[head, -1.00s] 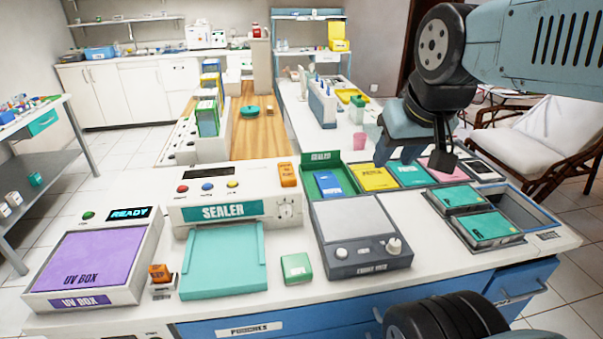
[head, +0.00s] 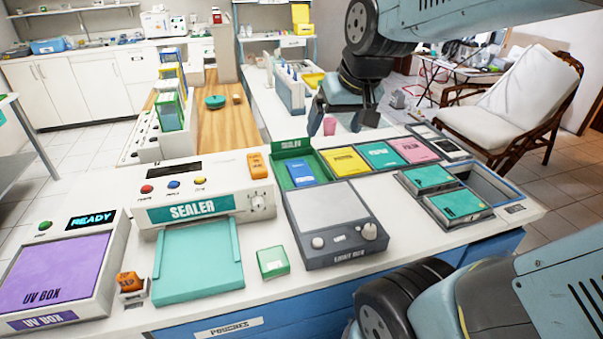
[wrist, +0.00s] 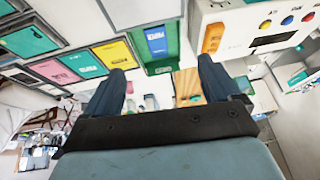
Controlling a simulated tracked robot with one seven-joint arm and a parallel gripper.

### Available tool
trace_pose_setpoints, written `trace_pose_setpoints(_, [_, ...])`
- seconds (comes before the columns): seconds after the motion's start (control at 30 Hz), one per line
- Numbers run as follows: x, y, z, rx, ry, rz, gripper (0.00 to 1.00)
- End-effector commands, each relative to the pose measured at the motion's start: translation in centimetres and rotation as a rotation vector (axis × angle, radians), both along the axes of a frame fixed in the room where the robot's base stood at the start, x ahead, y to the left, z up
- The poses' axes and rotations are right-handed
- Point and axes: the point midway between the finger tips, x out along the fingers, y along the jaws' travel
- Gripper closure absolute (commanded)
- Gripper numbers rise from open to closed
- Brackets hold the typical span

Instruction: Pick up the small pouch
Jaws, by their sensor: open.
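Several flat packs lie along the back of the counter in the head view. They are a small blue one (head: 309,172) in a green tray (head: 284,176), a yellow one (head: 345,161), a teal one (head: 380,155) and a pink one (head: 414,150). I cannot tell for sure which is the small pouch; the blue one is the smallest. My gripper (head: 340,118) is open and empty, raised beyond the packs. In the wrist view, the blue pack (wrist: 157,42) and yellow pack (wrist: 115,54) show near my open fingers (wrist: 161,72), not touching them.
A sealer (head: 206,194), a purple-topped UV box (head: 58,262), a grey scale-like device (head: 336,222) and a small green box (head: 272,262) stand on the counter. Two teal-topped bins (head: 459,205) are at the right. A cushioned chair (head: 522,92) stands behind right.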

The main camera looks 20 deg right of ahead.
Motion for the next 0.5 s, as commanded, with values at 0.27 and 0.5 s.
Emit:
trace_pose_setpoints(0.27, [7.6,0.4,-4.0,0.019,0.042,0.003,0.00])
trace_pose_setpoints(0.5, [13.4,0.8,-8.5,-0.010,0.064,-0.007,0.00])
